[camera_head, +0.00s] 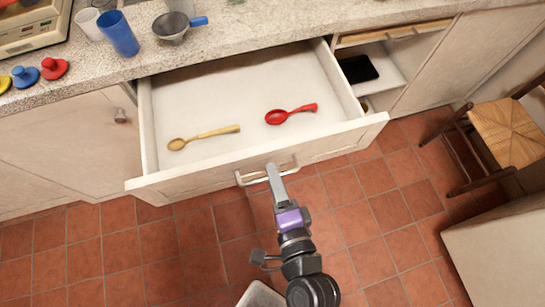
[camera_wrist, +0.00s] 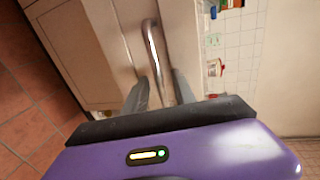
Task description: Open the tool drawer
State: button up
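The drawer (camera_head: 215,88) is pulled well out from under the counter. Its white inside shows a yellow spoon (camera_head: 203,137) at left and a red spoon (camera_head: 291,114) at right. A metal bar handle (camera_head: 247,181) is on the drawer front; it also shows in the wrist view (camera_wrist: 153,45). My gripper (camera_head: 272,172) is at the middle of this handle.
On the counter (camera_head: 225,30) stand a blue cup (camera_head: 118,34), a strainer (camera_head: 172,26) and colored knobs (camera_head: 54,68). An open compartment (camera_head: 385,75) is right of the drawer. A chair (camera_head: 505,130) and a pale box-like piece (camera_head: 505,250) stand at right.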

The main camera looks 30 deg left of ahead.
jog(key=b+v, duration=0.1)
jog(key=v, duration=0.5)
jog(key=shift+s+d, duration=0.25)
dwell(0.3)
jog(key=d+r+n+t+h, duration=0.3)
jog(key=d+n, duration=0.1)
jog(key=d, duration=0.3)
jog(key=d+r+n+t+h, duration=0.2)
jog(key=d+r+n, duration=0.1)
jog(key=d, duration=0.5)
jog(key=s+d+r+n+h+p, duration=0.1)
jog(key=s+d+r+h, duration=0.1)
jog(key=s+d+h, duration=0.4)
jog(key=s+d, duration=0.4)
jog(key=d, duration=0.2)
jog(key=shift+s+r+h, duration=0.3)
jog(key=shift+s+h, duration=0.1)
